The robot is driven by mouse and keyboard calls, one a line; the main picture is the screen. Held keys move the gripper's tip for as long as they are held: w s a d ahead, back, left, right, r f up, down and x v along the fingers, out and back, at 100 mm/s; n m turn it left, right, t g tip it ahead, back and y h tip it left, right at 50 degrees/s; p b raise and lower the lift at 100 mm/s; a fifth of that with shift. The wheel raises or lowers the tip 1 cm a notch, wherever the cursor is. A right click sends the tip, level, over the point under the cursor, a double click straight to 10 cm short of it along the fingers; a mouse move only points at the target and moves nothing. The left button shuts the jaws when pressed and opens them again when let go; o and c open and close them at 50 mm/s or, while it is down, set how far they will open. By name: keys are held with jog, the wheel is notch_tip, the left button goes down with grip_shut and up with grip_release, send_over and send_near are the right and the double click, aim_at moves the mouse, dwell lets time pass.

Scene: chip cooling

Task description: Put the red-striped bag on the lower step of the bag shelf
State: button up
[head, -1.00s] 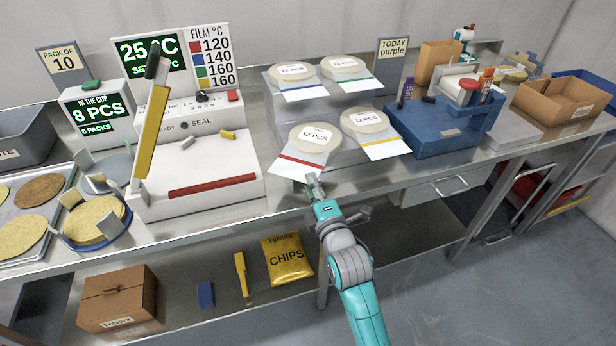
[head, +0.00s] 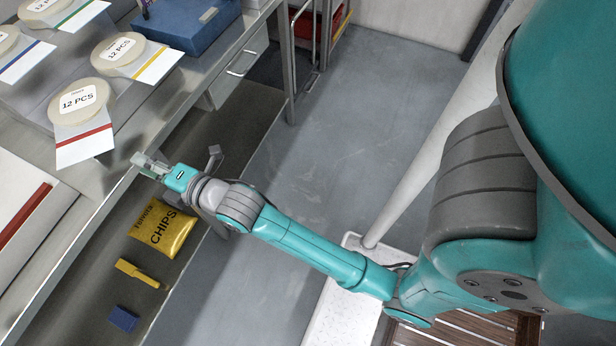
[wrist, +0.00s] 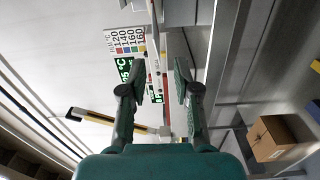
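The red-striped bag (head: 83,105) is a round cream pouch labelled 12 PCS, with a white card crossed by a red stripe. It lies on the lower step of the grey bag shelf (head: 48,82), beside the yellow-striped bag (head: 120,52). My gripper (head: 150,163) is at the table's front edge, just beyond the red-striped card's lower right corner and apart from it. In the wrist view my gripper (wrist: 161,75) is open, with nothing between its fingers. The red-striped bag is not recognisable in the wrist view.
The blue-striped bag (head: 5,38) and green-striped bag (head: 45,8) lie on the upper step. A blue holder (head: 190,22) stands beyond the shelf. Under the table are a yellow chips bag (head: 165,228) and a brown box (wrist: 272,138). The floor (head: 300,150) alongside is open.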

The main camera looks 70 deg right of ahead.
jog(key=s+f+m+g, duration=0.1)
jog(key=s+f+m, duration=0.5)
jog(key=s, duration=0.6)
jog(key=s+f+m+g, duration=0.1)
jog(key=s+m, duration=1)
jog(key=s, duration=1.6)
jog(key=shift+s+g, duration=0.35)
jog(key=shift+g, duration=0.25)
jog(key=shift+s, duration=0.3)
jog(key=shift+c, duration=1.2)
jog(key=shift+s+r, duration=0.1)
grip_shut()
